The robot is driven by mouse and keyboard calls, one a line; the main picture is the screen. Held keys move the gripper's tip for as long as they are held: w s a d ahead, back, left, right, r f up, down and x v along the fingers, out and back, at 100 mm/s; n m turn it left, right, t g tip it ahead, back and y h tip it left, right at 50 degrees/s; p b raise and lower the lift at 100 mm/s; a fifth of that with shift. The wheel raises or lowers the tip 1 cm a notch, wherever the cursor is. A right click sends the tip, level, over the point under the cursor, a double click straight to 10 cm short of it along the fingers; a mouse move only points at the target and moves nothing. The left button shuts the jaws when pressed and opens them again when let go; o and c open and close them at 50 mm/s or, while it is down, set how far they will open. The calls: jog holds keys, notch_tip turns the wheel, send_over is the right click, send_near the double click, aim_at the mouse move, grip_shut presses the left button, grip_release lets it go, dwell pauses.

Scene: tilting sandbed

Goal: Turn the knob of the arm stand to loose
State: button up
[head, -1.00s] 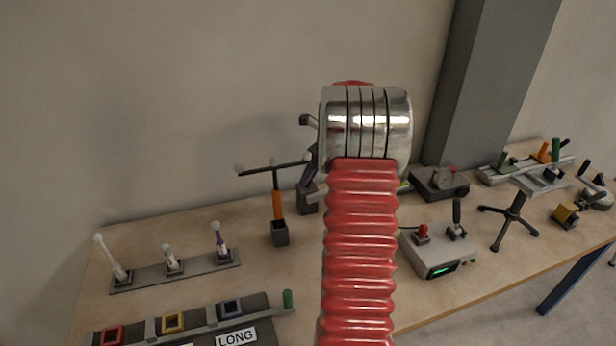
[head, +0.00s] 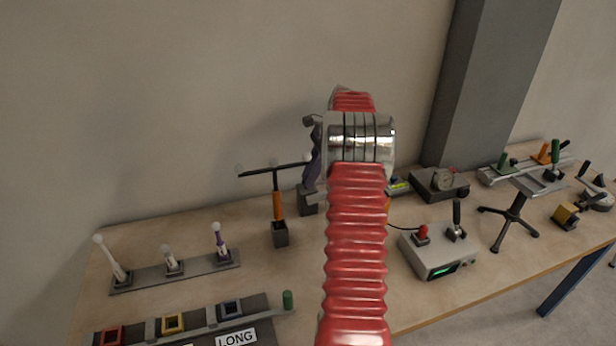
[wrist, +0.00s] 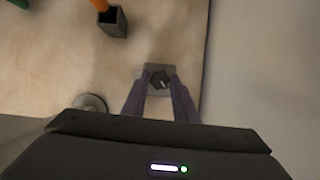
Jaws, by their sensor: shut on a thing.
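The arm stand (head: 307,203) is a small dark grey block near the back of the bench in the head view, partly behind my arm. In the wrist view its knob (wrist: 159,79) is dark with a small pale mark, over a grey base (wrist: 143,92). My gripper (wrist: 159,72) has two purple fingers, one on each side of the knob, and is shut on it. In the head view a purple finger (head: 313,170) reaches down to the stand. The knob itself cannot be made out there, nor can any loose marking be read.
An orange-handled T-shaped tool (head: 278,205) stands in a dark holder (head: 280,238) just left of the stand. A grey box with a red knob and lever (head: 438,250) sits to the right. The wall is close behind. Bare bench lies in front.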

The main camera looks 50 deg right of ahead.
jog(key=n, duration=0.1)
jog(key=n+g, duration=0.1)
jog(key=n, duration=0.1)
jog(key=w+n+g, duration=0.1)
jog(key=n, duration=0.1)
jog(key=shift+d+f, duration=0.1)
jog(key=shift+d, duration=0.15)
jog(key=shift+w+a+n+g, duration=0.1)
jog(key=shift+n+g, duration=0.3)
jog(key=shift+n, duration=0.75)
jog(key=shift+w+a+n+g, duration=0.1)
jog(key=shift+n+g, duration=0.3)
jog(key=shift+n, duration=0.75)
jog(key=o, duration=1.1)
jog(key=shift+c, duration=0.2)
jog(key=shift+s+d, duration=0.1)
jog(key=shift+r, duration=0.2)
